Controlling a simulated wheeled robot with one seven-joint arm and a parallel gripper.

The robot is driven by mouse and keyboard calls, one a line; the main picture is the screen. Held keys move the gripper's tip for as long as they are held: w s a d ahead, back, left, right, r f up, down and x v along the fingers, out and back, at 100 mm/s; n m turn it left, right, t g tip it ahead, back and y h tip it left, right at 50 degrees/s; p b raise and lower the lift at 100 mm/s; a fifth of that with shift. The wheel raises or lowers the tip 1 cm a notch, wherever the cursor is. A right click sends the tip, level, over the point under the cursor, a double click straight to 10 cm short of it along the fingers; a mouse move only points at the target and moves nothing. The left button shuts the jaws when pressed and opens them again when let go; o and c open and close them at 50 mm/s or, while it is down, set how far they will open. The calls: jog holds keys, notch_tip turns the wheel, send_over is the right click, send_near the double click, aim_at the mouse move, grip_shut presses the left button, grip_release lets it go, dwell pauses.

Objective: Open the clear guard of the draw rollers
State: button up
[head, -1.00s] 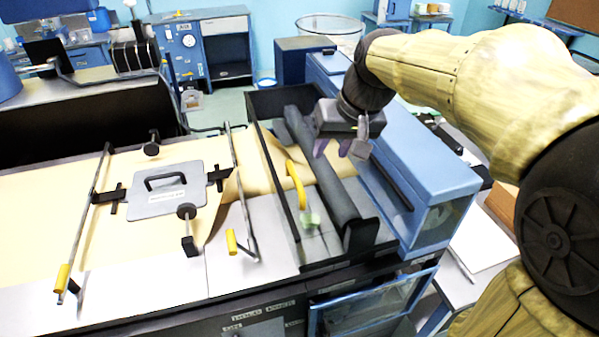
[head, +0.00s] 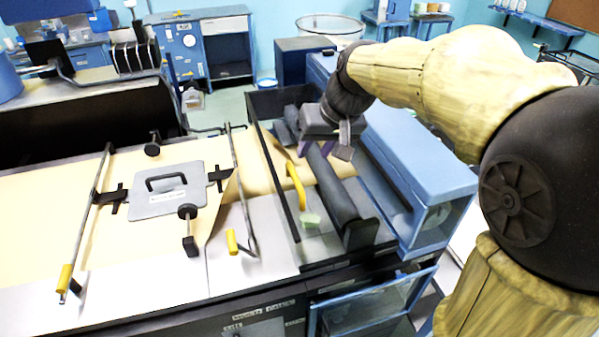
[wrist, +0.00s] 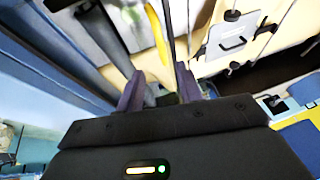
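The clear guard (head: 278,178) lies over the draw rollers as a see-through panel with a dark frame, and it looks closed. Its yellow curved handle (head: 297,186) stands along the panel; it also shows in the wrist view (wrist: 156,34), ahead of the gap between my fingers. The dark draw roller (head: 335,190) runs beside the handle. My gripper (head: 322,152) hangs over the rollers, beyond the handle's far end and to its right. In the wrist view its two purple fingers (wrist: 160,90) are apart, with no visible contact with the handle.
A blue housing (head: 420,150) stands right of the rollers. On the left are a kraft sheet (head: 60,200), a grey plate with a handle (head: 167,190), and rods with yellow ends (head: 232,240). A small pale green object (head: 310,220) lies near the handle's near end.

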aim_at(297, 178)
jog(key=p+x, duration=0.1)
jog(key=x, duration=1)
jog(key=shift+w+a+f, duration=0.1)
jog(key=shift+a+f, duration=0.05)
jog(key=shift+f, duration=0.1)
grip_shut()
